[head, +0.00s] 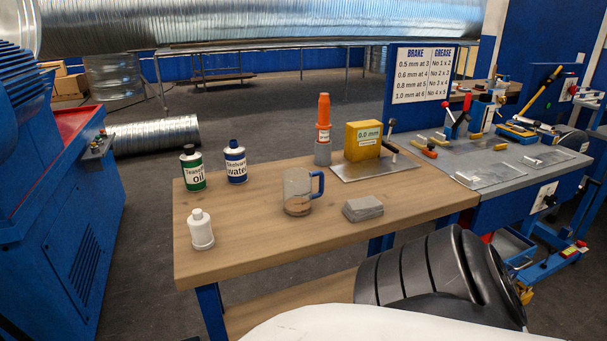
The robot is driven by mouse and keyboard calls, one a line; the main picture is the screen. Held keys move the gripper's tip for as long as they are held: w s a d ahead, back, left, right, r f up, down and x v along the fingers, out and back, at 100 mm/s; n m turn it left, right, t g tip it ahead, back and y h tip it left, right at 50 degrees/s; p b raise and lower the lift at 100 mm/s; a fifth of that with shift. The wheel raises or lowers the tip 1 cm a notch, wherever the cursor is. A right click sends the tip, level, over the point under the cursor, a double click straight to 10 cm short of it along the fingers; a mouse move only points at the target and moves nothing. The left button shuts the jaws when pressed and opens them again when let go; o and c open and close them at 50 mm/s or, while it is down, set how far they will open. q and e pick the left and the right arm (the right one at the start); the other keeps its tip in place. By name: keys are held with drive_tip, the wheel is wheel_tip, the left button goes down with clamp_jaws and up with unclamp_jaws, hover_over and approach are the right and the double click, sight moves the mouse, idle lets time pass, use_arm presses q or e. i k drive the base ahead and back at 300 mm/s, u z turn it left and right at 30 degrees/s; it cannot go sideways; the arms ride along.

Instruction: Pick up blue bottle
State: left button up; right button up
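The blue bottle (236,165) stands upright on the wooden table top, near its far left edge. It has a dark cap, a blue body and a white label with dark lettering, partly readable as "water". A green bottle (193,170) labelled "oil" stands close to its left, with a small gap between them. Neither of my grippers shows in the head view, so I cannot see how they stand relative to the bottle.
The wooden table (245,235) also holds a white bottle (200,230), a clear mug (297,193) with a blue handle, a grey block (362,209), an orange-capped tube (323,125) and a yellow box (363,140). A blue machine (75,220) stands left. Bare table surrounds the bottle's near side.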

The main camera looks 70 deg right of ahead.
sight(234, 154)
drive_tip(key=k, duration=0.45)
drive_tip(key=z, duration=1)
